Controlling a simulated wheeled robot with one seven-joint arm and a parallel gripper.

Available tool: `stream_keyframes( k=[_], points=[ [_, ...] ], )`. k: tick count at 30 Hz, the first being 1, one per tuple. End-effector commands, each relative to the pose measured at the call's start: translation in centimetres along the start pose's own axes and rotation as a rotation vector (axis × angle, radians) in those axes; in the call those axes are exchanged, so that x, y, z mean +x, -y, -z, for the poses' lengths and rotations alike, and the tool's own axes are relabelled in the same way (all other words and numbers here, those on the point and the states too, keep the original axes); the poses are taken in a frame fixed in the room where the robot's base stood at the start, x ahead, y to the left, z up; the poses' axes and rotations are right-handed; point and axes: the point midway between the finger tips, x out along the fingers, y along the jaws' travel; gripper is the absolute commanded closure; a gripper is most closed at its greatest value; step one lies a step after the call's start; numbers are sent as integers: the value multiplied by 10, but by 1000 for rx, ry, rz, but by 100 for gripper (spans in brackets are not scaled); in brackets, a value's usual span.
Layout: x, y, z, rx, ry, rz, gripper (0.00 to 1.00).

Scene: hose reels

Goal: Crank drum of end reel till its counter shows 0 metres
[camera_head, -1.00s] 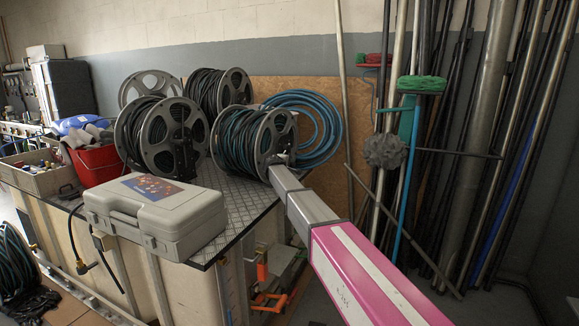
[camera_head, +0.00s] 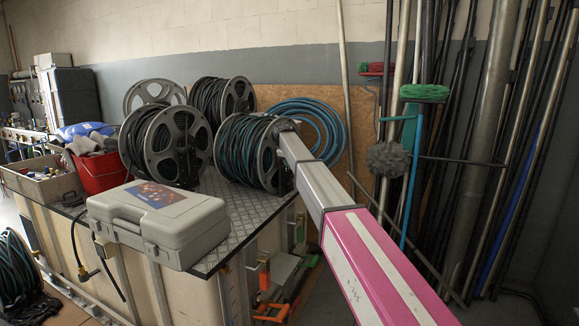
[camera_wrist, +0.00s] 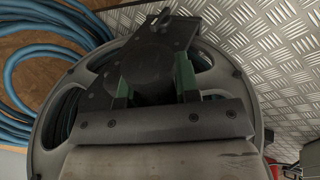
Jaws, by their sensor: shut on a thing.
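The end reel (camera_head: 238,150) is the rightmost reel on the bench, with dark and teal hose wound between its grey spoked flanges. My arm reaches it from the front right, and my gripper (camera_head: 286,127) is at the upper part of its near flange. In the wrist view the flange (camera_wrist: 44,132) fills much of the picture behind my gripper (camera_wrist: 152,82). The green-padded fingers are shut around a dark part in front of the flange, apparently the crank grip, which is mostly hidden. I cannot make out the counter or its reading.
Other reels (camera_head: 165,145) stand left of the end reel on the chequered metal bench top (camera_head: 222,222). A grey case (camera_head: 158,222) lies at its front. A blue hose coil (camera_head: 318,125) is behind, and poles (camera_head: 490,140) lean at right.

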Motion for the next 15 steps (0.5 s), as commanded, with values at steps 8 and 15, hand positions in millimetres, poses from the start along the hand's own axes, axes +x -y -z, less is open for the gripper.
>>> stream_keyframes(
  k=[8,15],
  points=[
    [-11,-8,1,4,0,99,100],
    [-14,-12,1,4,0,96,100]
  ],
)
